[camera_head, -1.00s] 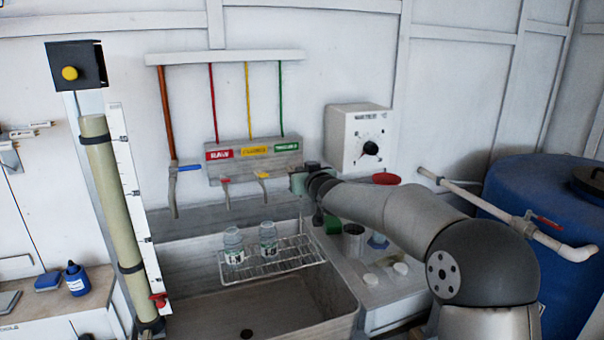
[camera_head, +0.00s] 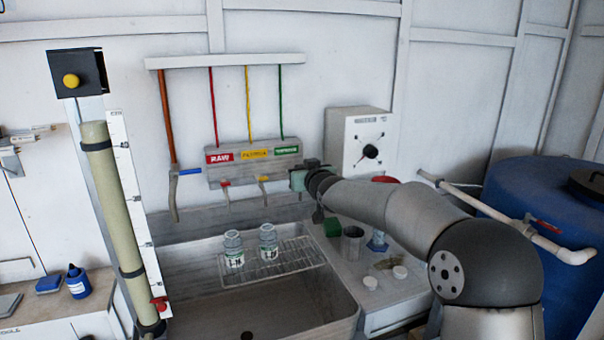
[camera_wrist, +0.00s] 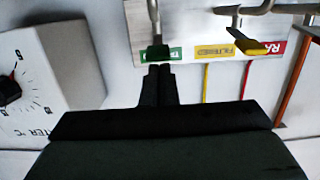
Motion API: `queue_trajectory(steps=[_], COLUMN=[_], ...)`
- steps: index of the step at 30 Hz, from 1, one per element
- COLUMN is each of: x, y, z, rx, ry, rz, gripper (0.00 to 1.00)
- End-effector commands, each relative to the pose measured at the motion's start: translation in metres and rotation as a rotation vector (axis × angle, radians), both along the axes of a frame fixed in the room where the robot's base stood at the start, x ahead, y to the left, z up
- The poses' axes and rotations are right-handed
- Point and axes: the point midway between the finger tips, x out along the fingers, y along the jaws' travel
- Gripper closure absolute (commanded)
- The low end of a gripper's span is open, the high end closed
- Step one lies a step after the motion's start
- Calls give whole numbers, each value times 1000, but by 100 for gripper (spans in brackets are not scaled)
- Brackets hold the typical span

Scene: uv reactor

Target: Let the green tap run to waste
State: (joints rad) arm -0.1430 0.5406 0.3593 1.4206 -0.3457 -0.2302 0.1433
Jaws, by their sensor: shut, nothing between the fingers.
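The green-labelled tap is the rightmost on the tap panel (camera_head: 228,169). In the head view my gripper (camera_head: 298,180) covers it. In the wrist view, where the labels appear upside down, a metal spout (camera_wrist: 154,18) with a dark green end lies just beyond my fingertips. The green label (camera_wrist: 174,54) is behind it. My gripper (camera_wrist: 158,72) is shut and empty, its fingertips very close to this tap; I cannot tell whether they touch. The yellow tap (camera_head: 263,180) and red tap (camera_head: 225,184) stand to the left. The sink (camera_head: 285,308) lies below.
Two labelled bottles (camera_head: 268,240) stand on a wire rack (camera_head: 290,262) over the sink. A steel cup (camera_head: 352,243), a green block (camera_head: 332,227) and white caps (camera_head: 370,283) sit on the right counter. A dial box (camera_head: 345,122) hangs close right of the taps.

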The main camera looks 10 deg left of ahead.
Motion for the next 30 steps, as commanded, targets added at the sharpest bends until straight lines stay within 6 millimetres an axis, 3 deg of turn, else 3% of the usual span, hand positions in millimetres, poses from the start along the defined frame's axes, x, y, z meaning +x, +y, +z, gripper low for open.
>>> queue_trajectory(steps=[1, 3, 5, 15, 21, 30], x=[-1, -3, -18, -72, -84, -84], y=[0, -2, -12, -46, -52, -52], z=[19, 32, 26, 41, 42, 43], rx=[2, 1, 0, 0, 0, 1], ry=[-3, -2, -4, -4, -1, -2], rz=[0, 0, -2, -2, 0, 1], gripper=[100, 100, 100, 100, 100, 100])
